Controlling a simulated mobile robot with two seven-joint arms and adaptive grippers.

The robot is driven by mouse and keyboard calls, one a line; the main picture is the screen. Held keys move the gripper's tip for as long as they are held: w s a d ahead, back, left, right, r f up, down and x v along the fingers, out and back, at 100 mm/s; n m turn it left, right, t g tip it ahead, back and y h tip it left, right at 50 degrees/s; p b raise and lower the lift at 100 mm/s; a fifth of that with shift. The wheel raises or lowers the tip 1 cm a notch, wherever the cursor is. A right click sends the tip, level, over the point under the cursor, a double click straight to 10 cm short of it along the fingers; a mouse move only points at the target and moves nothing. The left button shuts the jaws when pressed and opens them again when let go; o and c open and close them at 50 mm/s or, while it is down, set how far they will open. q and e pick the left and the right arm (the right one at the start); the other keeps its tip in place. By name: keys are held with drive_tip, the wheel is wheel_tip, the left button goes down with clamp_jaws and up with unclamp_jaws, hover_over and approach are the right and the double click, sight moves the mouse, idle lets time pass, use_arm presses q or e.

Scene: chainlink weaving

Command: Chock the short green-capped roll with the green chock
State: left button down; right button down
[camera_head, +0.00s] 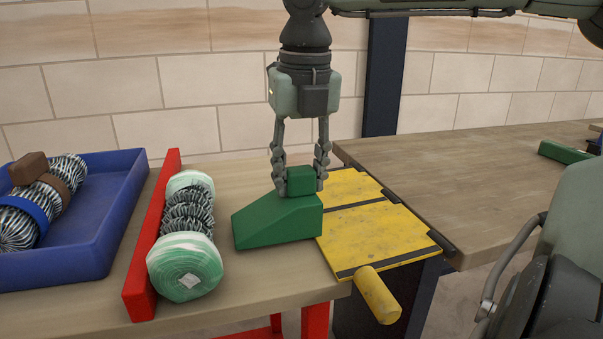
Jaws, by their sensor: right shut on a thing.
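The short roll (188,222) has pale green caps and a ridged metallic middle. It lies on the wooden table against a red rail on its left. The green chock (277,222) is a wedge with a raised block on top, its low end facing the roll. My right gripper (301,182) points straight down and is shut on the chock's top block. A gap of bare table separates the chock from the roll. I cannot tell whether the chock touches the table. My left gripper is not in view.
A blue tray (92,262) at the left holds a striped roll (17,226) with a blue band and a brown chock (29,168). The red rail (142,262) stands beside it. A yellow hinged plate (390,235) bridges to another wooden table (450,165). A green bar (562,152) lies there.

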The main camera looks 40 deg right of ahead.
sight(279, 198)
drive_tip(key=shift+w+a, duration=0.4)
drive_tip(key=shift+a, duration=0.3)
drive_tip(key=shift+w+a, duration=0.4)
drive_tip(key=shift+a, duration=0.25)
drive_tip(key=c, duration=0.9)
unclamp_jaws()
drive_tip(key=r, duration=0.4)
drive_tip(key=s+r, duration=0.1)
drive_tip(key=r, duration=0.7)
drive_tip(key=shift+s+a, duration=0.15)
drive_tip(key=shift+a, duration=0.2)
